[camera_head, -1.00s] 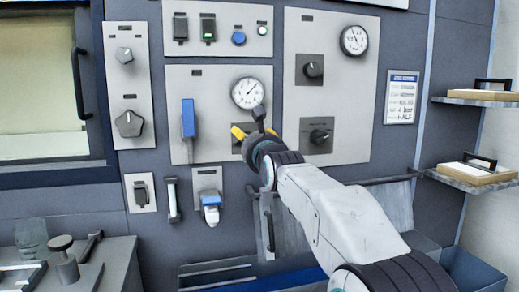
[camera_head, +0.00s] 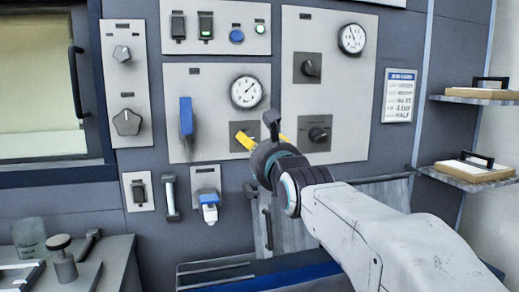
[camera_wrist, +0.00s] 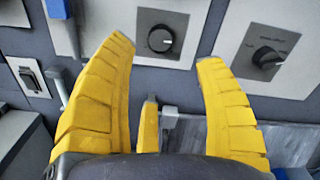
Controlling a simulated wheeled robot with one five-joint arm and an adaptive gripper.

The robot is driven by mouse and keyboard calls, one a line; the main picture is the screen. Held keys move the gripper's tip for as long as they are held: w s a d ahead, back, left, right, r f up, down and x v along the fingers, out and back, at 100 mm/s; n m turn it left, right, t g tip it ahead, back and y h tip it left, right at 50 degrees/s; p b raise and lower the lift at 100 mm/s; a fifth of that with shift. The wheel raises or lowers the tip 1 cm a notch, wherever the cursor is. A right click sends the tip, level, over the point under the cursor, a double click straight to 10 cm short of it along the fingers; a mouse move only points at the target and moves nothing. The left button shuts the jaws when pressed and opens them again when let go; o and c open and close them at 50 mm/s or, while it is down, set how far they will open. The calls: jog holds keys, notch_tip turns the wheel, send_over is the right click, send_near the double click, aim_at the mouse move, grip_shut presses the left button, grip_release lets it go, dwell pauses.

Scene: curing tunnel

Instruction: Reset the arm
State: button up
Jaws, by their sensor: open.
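My gripper (camera_wrist: 165,50) has yellow fingers spread wide apart with nothing between them in the wrist view. In the head view my gripper (camera_head: 262,139) is mostly hidden behind my own wrist, with yellow finger parts showing on both sides. It is in front of the lower middle of the control panel. A dark rotary knob (camera_wrist: 160,39) on a square plate lies beyond the fingertips in the wrist view. A second knob (camera_wrist: 267,57) is to its right; it also shows in the head view (camera_head: 318,134).
A blue lever (camera_head: 186,117) and a gauge (camera_head: 246,92) are on the panel. A blue-handled switch (camera_head: 208,199) sits below. Shelves (camera_head: 468,178) jut out at right. A bench (camera_head: 100,265) with a knobbed post (camera_head: 62,259) is at lower left.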

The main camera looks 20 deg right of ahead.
jog(key=s+f+n+g+p, duration=0.3)
jog(key=s+n+g+p, duration=0.2)
jog(key=s+n, duration=0.5)
jog(key=s+f+n+g+p, duration=0.4)
jog(key=s+n+p, duration=0.6)
jog(key=s, duration=0.2)
jog(key=s+f+n+g+p, duration=0.4)
jog(key=s+n+p, duration=0.4)
jog(key=s+n, duration=0.3)
jog(key=shift+g, duration=0.8)
jog(key=shift+w+d, duration=0.1)
jog(key=shift+w, duration=0.05)
dwell(2.7)
